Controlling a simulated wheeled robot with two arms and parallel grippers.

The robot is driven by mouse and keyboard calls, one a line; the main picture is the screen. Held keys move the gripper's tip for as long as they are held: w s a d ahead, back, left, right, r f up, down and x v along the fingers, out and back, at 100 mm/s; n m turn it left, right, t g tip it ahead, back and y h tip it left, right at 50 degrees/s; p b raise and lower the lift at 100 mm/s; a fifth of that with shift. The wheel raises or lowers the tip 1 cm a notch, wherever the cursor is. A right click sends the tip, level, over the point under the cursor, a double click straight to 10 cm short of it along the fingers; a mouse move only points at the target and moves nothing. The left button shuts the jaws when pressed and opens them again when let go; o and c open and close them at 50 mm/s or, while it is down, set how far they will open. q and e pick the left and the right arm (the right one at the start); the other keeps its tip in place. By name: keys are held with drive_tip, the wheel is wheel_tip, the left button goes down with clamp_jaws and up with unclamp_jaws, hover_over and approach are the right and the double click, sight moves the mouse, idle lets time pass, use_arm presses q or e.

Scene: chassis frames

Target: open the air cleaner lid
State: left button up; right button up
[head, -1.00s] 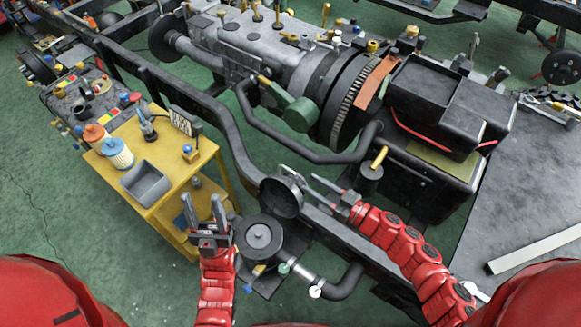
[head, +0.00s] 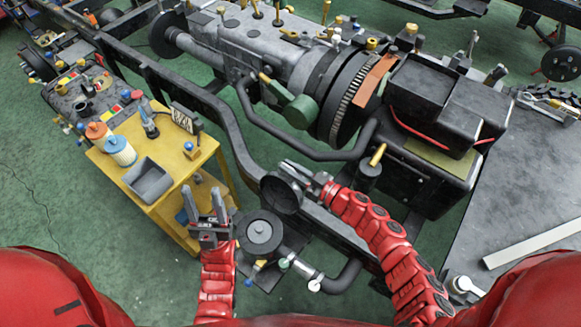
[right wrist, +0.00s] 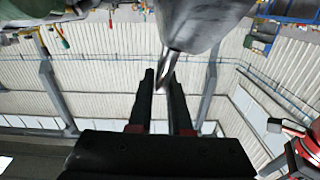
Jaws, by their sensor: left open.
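The air cleaner (head: 260,236) is a round dark housing with a hub in its middle, low in front of the chassis rail in the head view. A round dark dish, which looks like its lid (head: 280,196), stands raised and tilted at the housing's far side. My right gripper (head: 291,168) is at the lid's upper right edge. In the right wrist view a shiny metal strip (right wrist: 164,62) shows at my right fingertips, below a large grey rounded surface; whether the fingers grip it is unclear. My left gripper (head: 206,203) is open and empty, left of the housing.
A yellow table (head: 175,158) on the left holds a grey bin (head: 148,180), orange and blue-topped filters (head: 120,150) and small tools. The chassis rail (head: 232,140) and a pipe (head: 300,155) lie beyond the lid. A hose (head: 343,280) runs right of the housing.

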clamp_jaws()
idle(1.0)
drive_tip(key=shift+s+a+n+b, duration=0.25)
drive_tip(key=shift+s+n+b, duration=0.05)
drive_tip(key=shift+s+n, duration=0.1)
drive_tip(key=shift+s+a+r+n, duration=0.35)
drive_tip(key=shift+s+a, duration=0.25)
drive_tip(key=shift+s, duration=0.2)
drive_tip(key=shift+s+a+r, duration=0.1)
drive_tip(key=shift+s+a, duration=0.25)
drive_tip(key=shift+s, duration=0.15)
